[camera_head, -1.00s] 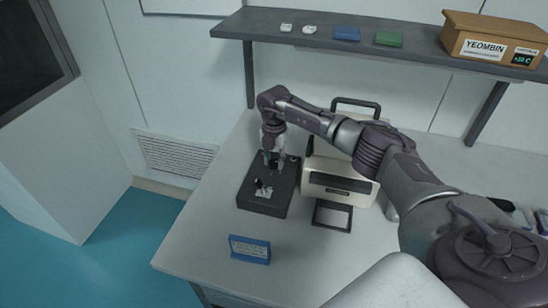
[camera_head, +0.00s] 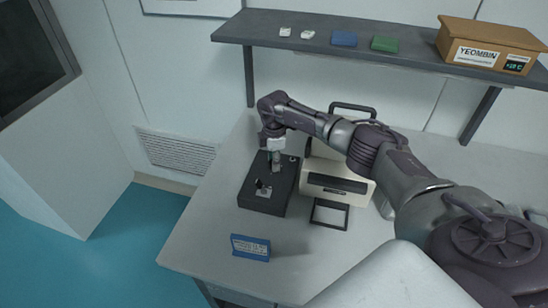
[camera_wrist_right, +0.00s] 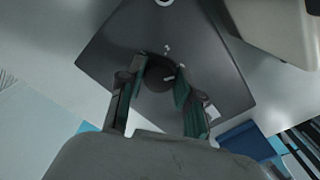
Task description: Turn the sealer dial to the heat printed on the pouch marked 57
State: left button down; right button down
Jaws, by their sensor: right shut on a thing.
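A flat black box (camera_head: 252,200) with a light label and a small black lever stands on the table, left of the cream machine (camera_head: 345,188). My right gripper (camera_head: 275,166) points down at the back part of the box. In the right wrist view the box (camera_wrist_right: 110,50) fills the upper middle, and a dark round knob (camera_wrist_right: 160,78) with small pale marks sits between the fingertips of my right gripper (camera_wrist_right: 159,88). The gripper is shut on this knob. Its dial marks are too small to read. No pouch marked 57 can be made out. My left gripper is not in view.
A blue sign (camera_head: 250,247) with small print stands near the table's front left. A shelf (camera_head: 300,45) above holds two white pieces, a blue block (camera_head: 344,39), a green block (camera_head: 385,44) and a cardboard box (camera_head: 490,38). The table's left front is mostly clear.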

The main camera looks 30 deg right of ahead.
jog(key=shift+m, duration=0.6)
jog(key=c, duration=0.8)
grip_release()
jog(key=shift+o, duration=0.2)
jog(key=shift+r, duration=0.1)
notch_tip(320, 180, up, 12)
